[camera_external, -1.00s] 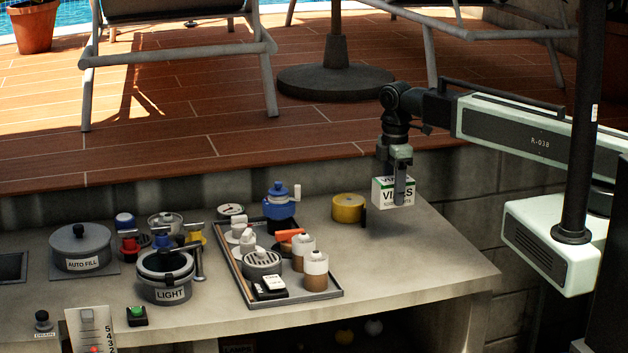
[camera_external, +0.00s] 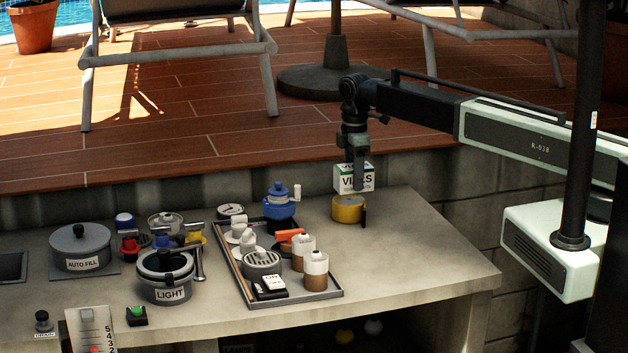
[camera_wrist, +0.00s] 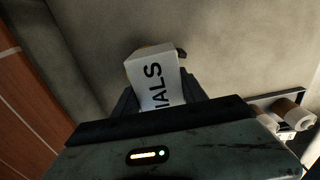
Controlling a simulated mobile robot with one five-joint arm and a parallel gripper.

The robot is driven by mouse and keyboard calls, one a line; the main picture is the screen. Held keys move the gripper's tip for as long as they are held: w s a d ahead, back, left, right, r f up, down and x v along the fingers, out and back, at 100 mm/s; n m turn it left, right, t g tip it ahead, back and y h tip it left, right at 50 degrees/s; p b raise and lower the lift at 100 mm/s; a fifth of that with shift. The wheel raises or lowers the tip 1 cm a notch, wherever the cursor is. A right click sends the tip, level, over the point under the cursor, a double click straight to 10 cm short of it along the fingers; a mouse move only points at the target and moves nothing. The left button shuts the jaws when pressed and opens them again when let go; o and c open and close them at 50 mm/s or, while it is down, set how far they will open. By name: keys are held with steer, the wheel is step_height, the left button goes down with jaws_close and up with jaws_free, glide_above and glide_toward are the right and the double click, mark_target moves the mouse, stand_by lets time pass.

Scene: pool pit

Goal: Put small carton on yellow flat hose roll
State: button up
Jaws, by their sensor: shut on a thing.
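The small carton (camera_external: 354,178) is a white box with green trim and dark "VIALS" lettering. My gripper (camera_external: 358,182) is shut on it and holds it upright. In the external view the carton appears directly above the yellow flat hose roll (camera_external: 347,209), its lower edge at the roll's top; I cannot tell whether they touch. The roll lies flat on the counter with a dark end piece at its right. In the wrist view the carton (camera_wrist: 154,80) sits between the dark fingers, and it hides nearly all of the roll.
A grey tray (camera_external: 322,295) with jars, a strainer and other small items lies left of the roll. A blue-lidded pot (camera_external: 279,206) stands at its back edge. The counter right of the roll is clear. A grey wall and raised tiled deck (camera_external: 200,140) are behind.

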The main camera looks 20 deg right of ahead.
mark_target(351, 188)
steer(key=shift+w+a, duration=0.15)
steer(key=shift+w, duration=0.1)
step_height(351, 188, down, 4)
steer(key=b, duration=0.4)
steer(key=shift+w, duration=0.1)
steer(key=shift+r, duration=0.25)
steer(key=shift+f, duration=0.2)
steer(key=o, duration=1.4)
steer(key=shift+o, duration=0.2)
step_height(351, 188, up, 13)
steer(key=p, duration=1.2)
steer(key=shift+f+p, duration=0.15)
steer(key=shift+p, duration=0.2)
steer(key=shift+f, duration=0.15)
